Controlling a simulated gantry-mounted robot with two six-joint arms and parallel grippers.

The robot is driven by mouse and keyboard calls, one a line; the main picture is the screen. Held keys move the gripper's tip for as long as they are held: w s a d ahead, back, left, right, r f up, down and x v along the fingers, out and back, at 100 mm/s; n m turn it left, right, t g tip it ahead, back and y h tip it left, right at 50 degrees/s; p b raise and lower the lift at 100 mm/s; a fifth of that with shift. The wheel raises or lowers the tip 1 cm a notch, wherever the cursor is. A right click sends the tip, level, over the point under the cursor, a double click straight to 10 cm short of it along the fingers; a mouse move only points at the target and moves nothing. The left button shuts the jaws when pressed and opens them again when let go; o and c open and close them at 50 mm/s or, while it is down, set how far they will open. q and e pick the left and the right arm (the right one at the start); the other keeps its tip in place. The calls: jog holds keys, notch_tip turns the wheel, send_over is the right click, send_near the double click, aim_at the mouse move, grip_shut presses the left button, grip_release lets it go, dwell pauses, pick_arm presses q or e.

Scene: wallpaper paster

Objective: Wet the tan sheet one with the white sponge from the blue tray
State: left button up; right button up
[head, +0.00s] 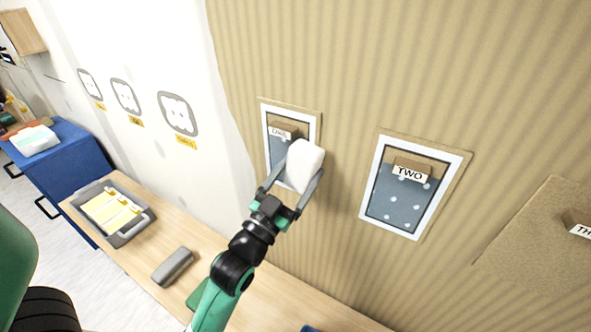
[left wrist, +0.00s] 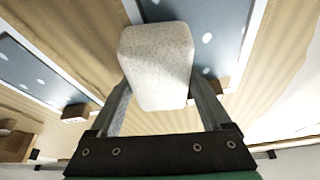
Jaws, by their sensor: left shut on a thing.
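My left gripper (head: 292,182) is shut on the white sponge (head: 304,164), held up in front of the wall. The sponge also shows between the fingers in the left wrist view (left wrist: 158,66). Behind it is sheet one (head: 276,152), a blue-grey panel with white spots, a white frame and a tan edge. Its label block (head: 284,130) is partly covered by the sponge. The sponge hides the panel's lower right part; I cannot tell whether it touches the panel. No blue tray is clearly seen; a blue bit (head: 309,328) shows at the bottom edge. My right gripper is out of view.
Panel two (head: 397,206) hangs to the right, and a tan sheet (head: 545,245) with another label block is farther right. On the wooden table (head: 215,243) below are a grey tray (head: 137,225) with yellow pieces and a grey block (head: 173,266). A blue cabinet (head: 70,160) stands left.

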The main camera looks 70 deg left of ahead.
pick_arm(q)
jog(key=shift+w+d, duration=0.3)
jog(key=shift+d, duration=0.1)
jog(key=shift+s+d, duration=0.25)
jog(key=shift+s, duration=0.15)
jog(key=s+d, duration=0.2)
jog(key=s, duration=0.1)
jog(key=shift+d+r, duration=0.1)
jog(key=shift+d, duration=0.2)
jog(key=shift+s+d+p, duration=0.6)
jog(key=shift+s+p, duration=0.25)
jog(key=shift+p, duration=0.25)
